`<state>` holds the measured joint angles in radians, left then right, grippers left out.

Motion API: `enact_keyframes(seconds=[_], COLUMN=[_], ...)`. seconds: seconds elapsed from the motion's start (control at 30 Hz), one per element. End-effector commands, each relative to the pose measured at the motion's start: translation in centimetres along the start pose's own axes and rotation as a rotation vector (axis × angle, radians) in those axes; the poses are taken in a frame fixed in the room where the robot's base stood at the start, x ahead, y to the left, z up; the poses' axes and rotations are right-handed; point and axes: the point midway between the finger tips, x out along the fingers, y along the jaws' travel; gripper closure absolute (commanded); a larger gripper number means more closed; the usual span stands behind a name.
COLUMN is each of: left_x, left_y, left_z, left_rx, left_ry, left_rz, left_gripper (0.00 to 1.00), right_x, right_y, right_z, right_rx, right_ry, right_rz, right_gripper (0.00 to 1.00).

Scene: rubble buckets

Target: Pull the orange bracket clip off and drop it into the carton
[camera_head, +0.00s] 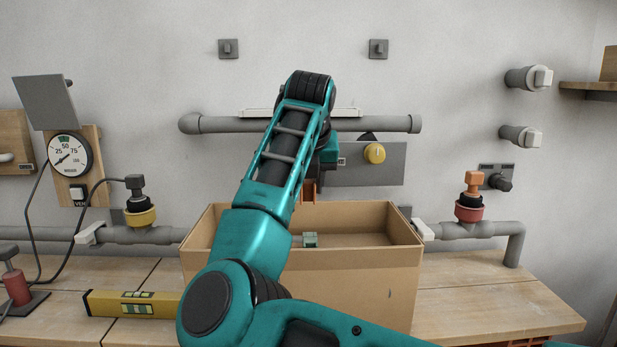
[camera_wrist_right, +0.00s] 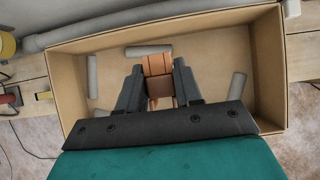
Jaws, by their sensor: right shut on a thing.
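The orange bracket clip (camera_wrist_right: 157,68) is between the two dark fingers of my right gripper (camera_wrist_right: 158,84), which is shut on it. In the head view, a small part of the clip (camera_head: 308,190) shows below my right wrist, above the carton's back rim; my arm hides most of the gripper there. The open cardboard carton (camera_head: 365,285) stands on the bench in the middle. In the right wrist view, the carton (camera_wrist_right: 268,60) lies under the clip, with its walls around the fingers in the picture. My left gripper is not in view.
Several grey cylinders (camera_wrist_right: 148,50) lie in the carton, and a small greenish block (camera_head: 310,240) shows inside it. A yellow level (camera_head: 133,303) lies left of the carton. A grey pipe with a red valve (camera_head: 469,212) is at right. The bench right of the carton is clear.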

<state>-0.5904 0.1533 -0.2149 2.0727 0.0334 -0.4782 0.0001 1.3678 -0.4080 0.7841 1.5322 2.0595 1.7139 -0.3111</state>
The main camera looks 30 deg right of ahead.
Motion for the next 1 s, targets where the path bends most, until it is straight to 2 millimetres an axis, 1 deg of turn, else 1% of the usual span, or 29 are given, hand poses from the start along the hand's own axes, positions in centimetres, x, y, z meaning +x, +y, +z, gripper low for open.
enact_keyframes(seconds=[0.03,0.3,0.37,0.5,0.7,0.73,1.0], left_x=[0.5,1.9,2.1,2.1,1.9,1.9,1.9], left_y=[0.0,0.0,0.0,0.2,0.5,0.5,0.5], left_z=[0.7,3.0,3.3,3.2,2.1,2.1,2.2], left_rx=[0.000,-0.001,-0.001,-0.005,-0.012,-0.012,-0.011], left_ry=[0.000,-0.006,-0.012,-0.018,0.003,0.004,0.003], left_rz=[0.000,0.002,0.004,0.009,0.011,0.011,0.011], left_gripper=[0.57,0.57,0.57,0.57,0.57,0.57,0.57], right_x=[0.8,3.5,3.9,4.2,4.1,4.1,4.1], right_y=[0.0,0.0,0.0,0.0,0.0,0.0,0.0], right_z=[-0.5,-2.3,-2.5,-2.7,-2.7,-2.7,-2.7], right_rx=[0.000,0.000,0.000,0.001,0.001,0.001,0.001], right_ry=[0.001,0.000,0.000,-0.001,-0.001,-0.001,0.000], right_rz=[-0.001,-0.002,-0.001,-0.001,-0.001,-0.001,-0.001], right_gripper=[1.00,1.00,1.00,1.00,1.00,0.65,0.39])
